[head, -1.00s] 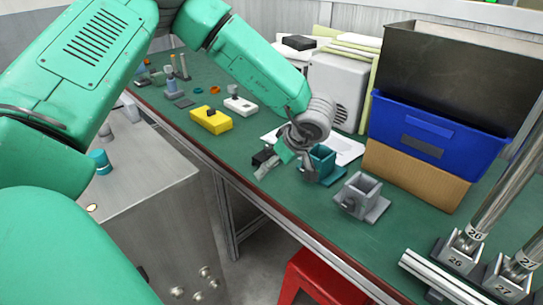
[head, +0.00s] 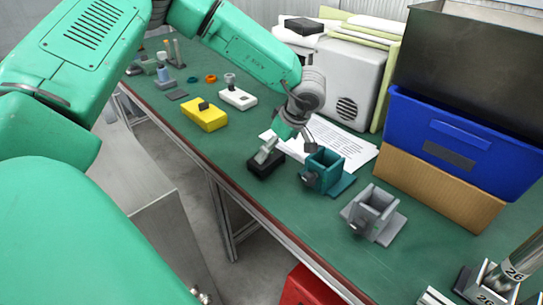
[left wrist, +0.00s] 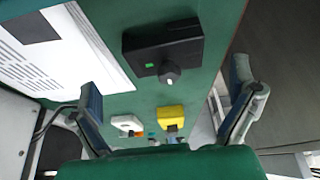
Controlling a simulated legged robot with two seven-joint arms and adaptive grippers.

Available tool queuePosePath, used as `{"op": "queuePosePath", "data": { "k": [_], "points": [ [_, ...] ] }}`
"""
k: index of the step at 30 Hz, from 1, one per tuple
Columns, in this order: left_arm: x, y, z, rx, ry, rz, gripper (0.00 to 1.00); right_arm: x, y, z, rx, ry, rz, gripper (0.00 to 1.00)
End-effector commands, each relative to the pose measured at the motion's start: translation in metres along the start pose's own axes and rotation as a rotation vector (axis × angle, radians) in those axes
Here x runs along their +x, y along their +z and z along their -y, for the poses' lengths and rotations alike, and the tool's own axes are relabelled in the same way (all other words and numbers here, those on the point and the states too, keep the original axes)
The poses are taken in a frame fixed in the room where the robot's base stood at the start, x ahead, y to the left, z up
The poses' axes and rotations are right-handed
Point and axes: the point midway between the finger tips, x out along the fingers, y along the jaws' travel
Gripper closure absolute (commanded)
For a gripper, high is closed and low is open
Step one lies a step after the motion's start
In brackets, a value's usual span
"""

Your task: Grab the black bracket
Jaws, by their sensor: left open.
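The black bracket (head: 266,166) lies on the green bench top, near its front edge and left of a teal bracket (head: 324,170). I cannot tell whether a finger touches the bracket. My right gripper is out of view.
A grey bracket (head: 374,214) stands right of the teal one. A yellow block (head: 204,117) and a white block (head: 238,98) lie farther left. Paper sheets (head: 335,140) lie behind the gripper. A blue crate (head: 455,140) on a cardboard box (head: 430,185) stands at right.

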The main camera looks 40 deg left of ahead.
Motion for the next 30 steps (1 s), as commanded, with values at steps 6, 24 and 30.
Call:
{"op": "queuePosePath", "data": {
  "k": [6,24,30],
  "points": [
    [0.019,-0.004,0.001,-0.004,-0.002,0.006,0.0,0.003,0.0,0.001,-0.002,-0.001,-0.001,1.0],
    [0.063,0.001,0.004,-0.003,0.0,0.0,0.0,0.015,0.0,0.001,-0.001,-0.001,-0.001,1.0],
    [0.066,-0.001,0.004,-0.003,-0.001,0.002,0.5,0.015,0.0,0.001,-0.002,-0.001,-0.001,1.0]
  ]
}}
